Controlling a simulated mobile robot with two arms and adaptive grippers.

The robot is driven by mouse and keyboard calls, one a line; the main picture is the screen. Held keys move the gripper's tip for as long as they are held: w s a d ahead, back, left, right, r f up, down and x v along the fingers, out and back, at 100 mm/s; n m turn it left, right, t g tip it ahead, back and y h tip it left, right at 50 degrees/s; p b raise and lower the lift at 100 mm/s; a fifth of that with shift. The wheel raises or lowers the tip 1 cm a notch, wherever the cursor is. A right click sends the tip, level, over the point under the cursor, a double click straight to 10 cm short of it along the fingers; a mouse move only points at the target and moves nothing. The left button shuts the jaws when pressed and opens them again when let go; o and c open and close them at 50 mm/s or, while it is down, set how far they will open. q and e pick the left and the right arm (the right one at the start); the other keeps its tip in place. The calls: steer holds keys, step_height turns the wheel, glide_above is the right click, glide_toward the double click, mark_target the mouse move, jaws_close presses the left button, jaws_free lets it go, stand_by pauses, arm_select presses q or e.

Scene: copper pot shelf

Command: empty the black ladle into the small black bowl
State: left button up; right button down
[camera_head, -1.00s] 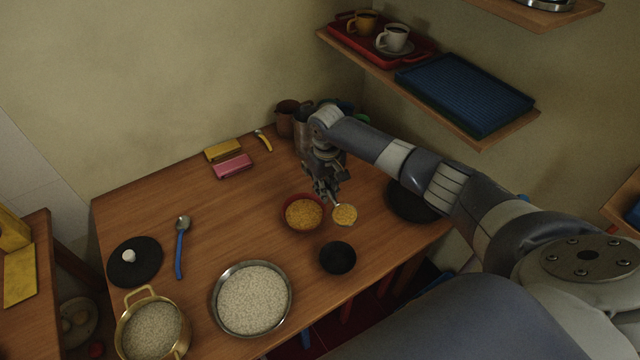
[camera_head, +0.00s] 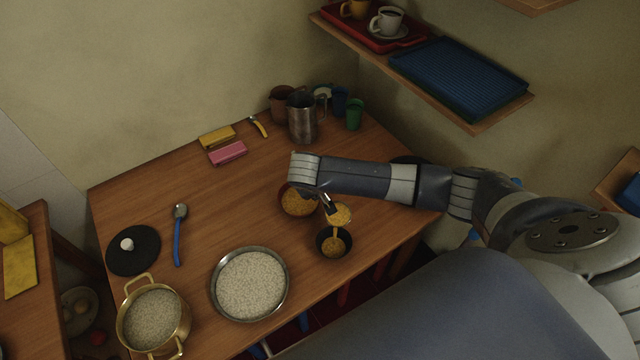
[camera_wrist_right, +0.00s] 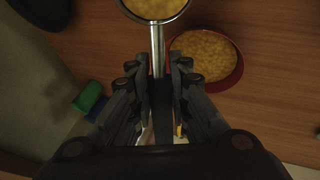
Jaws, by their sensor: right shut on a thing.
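My right gripper (camera_head: 326,202) is shut on the ladle, whose handle (camera_wrist_right: 158,52) runs between the fingers (camera_wrist_right: 160,88) in the right wrist view. The handle is black at the grip and metallic towards the scoop. The ladle's scoop (camera_head: 340,215) holds yellow grains and is just above the far rim of the small black bowl (camera_head: 346,248). Yellow grains show inside the bowl and between it and the scoop; I cannot tell how far the scoop is tilted. My left gripper is not in view.
A red bowl (camera_head: 284,205) of yellow grains is left of the ladle, partly behind my arm. A steel pan (camera_head: 215,300) and a brass pot (camera_head: 180,325) hold pale grains. The table's middle left is clear.

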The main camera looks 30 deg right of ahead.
steer(key=s+a+t+h+b, duration=0.9)
steer(key=s+t+h+b, duration=0.1)
steer(key=t, duration=0.3)
steer(key=shift+h+b, duration=0.35)
steer(key=shift+h, duration=0.55)
stand_by(1.5)
steer(key=shift+s+r, duration=0.15)
stand_by(1.2)
